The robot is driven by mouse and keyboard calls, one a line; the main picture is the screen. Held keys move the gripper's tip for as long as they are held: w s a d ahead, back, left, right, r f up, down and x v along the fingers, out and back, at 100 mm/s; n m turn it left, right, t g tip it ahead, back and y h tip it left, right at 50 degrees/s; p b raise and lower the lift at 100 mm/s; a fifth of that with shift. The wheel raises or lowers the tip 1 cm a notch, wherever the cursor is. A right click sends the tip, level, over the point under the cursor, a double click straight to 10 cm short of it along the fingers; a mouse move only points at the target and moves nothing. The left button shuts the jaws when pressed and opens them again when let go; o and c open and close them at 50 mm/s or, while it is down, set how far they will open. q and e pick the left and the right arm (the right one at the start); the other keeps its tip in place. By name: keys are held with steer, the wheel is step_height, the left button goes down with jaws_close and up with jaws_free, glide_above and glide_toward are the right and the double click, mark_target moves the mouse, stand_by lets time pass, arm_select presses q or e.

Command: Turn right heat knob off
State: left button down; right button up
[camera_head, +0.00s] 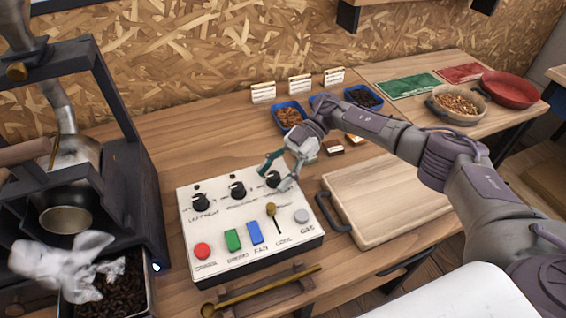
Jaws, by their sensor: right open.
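The white control box (250,225) sits on the wooden bench and has three black knobs along its back row. The right heat knob (273,179) is the rightmost of these and is partly hidden by my right gripper. The left knob (201,202) and middle knob (237,190) stand clear.
A wooden board (385,200) lies right of the box. A wooden rest with a brass-coloured rod (265,290) lies in front. Blue trays (289,104) stand behind.

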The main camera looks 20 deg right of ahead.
steer(key=v, duration=1.1)
steer(key=shift+w+d, duration=0.2)
steer(key=shift+d, duration=0.05)
